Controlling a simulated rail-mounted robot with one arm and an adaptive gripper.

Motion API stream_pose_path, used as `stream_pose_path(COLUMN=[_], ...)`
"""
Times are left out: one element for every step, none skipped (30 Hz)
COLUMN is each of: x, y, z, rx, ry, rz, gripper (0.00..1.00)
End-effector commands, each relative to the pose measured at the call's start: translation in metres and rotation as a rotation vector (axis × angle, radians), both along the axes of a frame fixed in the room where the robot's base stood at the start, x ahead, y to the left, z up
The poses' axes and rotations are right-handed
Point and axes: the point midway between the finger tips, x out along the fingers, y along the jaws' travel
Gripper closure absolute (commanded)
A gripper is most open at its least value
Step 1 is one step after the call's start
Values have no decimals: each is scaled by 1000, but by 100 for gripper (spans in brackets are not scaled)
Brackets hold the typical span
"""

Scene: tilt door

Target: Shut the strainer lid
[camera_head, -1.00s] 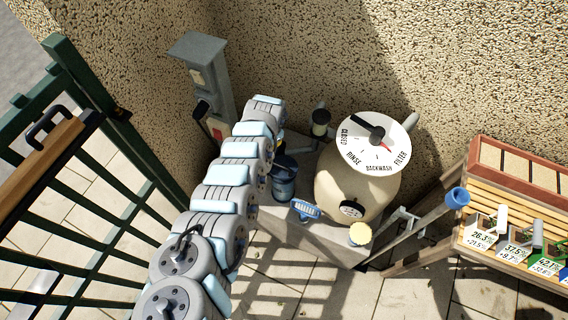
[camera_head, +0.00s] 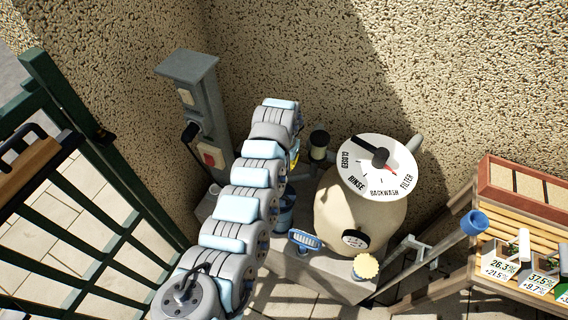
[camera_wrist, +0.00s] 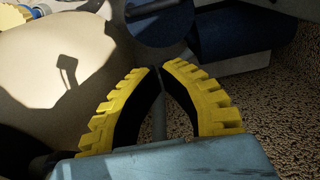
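The strainer is a blue pot (camera_head: 286,213) on the grey plinth, left of the cream filter tank; my arm covers much of it. In the wrist view, a dark blue disc (camera_wrist: 160,22), which looks like the strainer lid, is ahead of my fingertips, cut off by the top edge. A dark blue rounded body (camera_wrist: 245,42) is to its right. I cannot tell how far the lid is tilted. My gripper (camera_wrist: 160,69) has yellow ribbed fingers with their tips together; it looks shut and empty, apart from the disc. A grey rod shows between the fingers.
The cream tank (camera_head: 340,215) with its white dial stands close on the right. A grey post (camera_head: 204,95) stands behind left, a green gate (camera_head: 100,220) at left, a wooden rack (camera_head: 510,245) at right.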

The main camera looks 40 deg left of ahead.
Motion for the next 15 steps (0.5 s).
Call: stream_pose_path(x=[-1, -1, -1, -1, 0, 1, 1, 0, 0, 0, 0, 1, 1, 2, 2], y=[-1, -1, -1, -1, -1, 0, 0, 0, 0, 0, 0, 0, 0, 0, 0], z=[-7, -11, -15, -18, -22, -26, -29, -32, -37, -40, -42, -46, -50, -53, -57], rx=[-1, -3, -4, -3, -1, 1, 2, 1, -1, -1, -1, 0, 1, 2, 1], ry=[4, 5, 6, 5, 4, 1, 2, 3, 5, 5, 4, 2, 1, 1, 0], rz=[-2, -2, -2, -2, -3, -3, -3, -3, -3, -2, -2, -2, -3, -3, -3], gripper=[100, 100, 100, 100, 100, 100, 100, 100, 100, 100, 100, 100, 100, 100, 100])
